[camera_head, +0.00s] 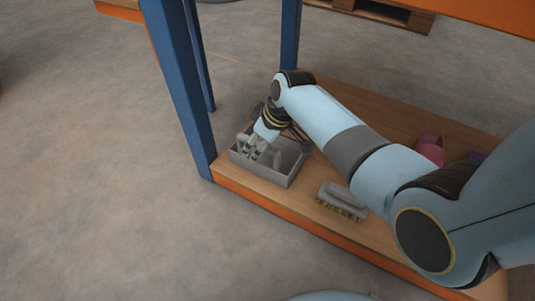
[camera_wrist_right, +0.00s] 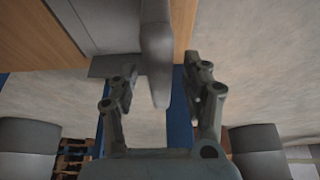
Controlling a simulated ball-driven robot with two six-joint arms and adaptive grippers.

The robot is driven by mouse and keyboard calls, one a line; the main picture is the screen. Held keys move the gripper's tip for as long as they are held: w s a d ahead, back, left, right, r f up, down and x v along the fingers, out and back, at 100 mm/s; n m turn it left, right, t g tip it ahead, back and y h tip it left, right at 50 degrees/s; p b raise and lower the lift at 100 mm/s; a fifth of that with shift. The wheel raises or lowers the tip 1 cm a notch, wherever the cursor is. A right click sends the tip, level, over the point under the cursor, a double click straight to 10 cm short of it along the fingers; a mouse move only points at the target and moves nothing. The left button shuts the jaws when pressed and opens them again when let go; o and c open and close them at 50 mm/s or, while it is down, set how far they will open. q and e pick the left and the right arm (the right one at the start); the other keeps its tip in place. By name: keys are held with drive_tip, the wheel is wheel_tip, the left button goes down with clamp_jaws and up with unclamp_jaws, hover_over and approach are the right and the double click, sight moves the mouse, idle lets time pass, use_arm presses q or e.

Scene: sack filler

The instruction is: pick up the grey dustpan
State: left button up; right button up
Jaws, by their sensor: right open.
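The grey dustpan (camera_head: 290,178) is a box-like pan with raised walls. It sits on the low wooden shelf, near the blue post. My right gripper (camera_head: 258,150) is over the pan, pointing down into it, and hides part of its inside. In the right wrist view, a grey handle-like bar (camera_wrist_right: 157,50) comes down between the two open fingers of the right gripper (camera_wrist_right: 160,88). Gaps show on both sides of the bar, and grey panels of the pan (camera_wrist_right: 95,22) show at upper left. My left gripper is not in view.
A brush with a grey handle (camera_head: 345,192) and tan bristles lies right of the dustpan. The blue post (camera_head: 180,85) rises close left of the dustpan.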

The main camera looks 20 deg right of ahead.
drive_tip(key=shift+f, duration=0.3)
idle(0.5)
drive_tip(key=shift+c, duration=0.4)
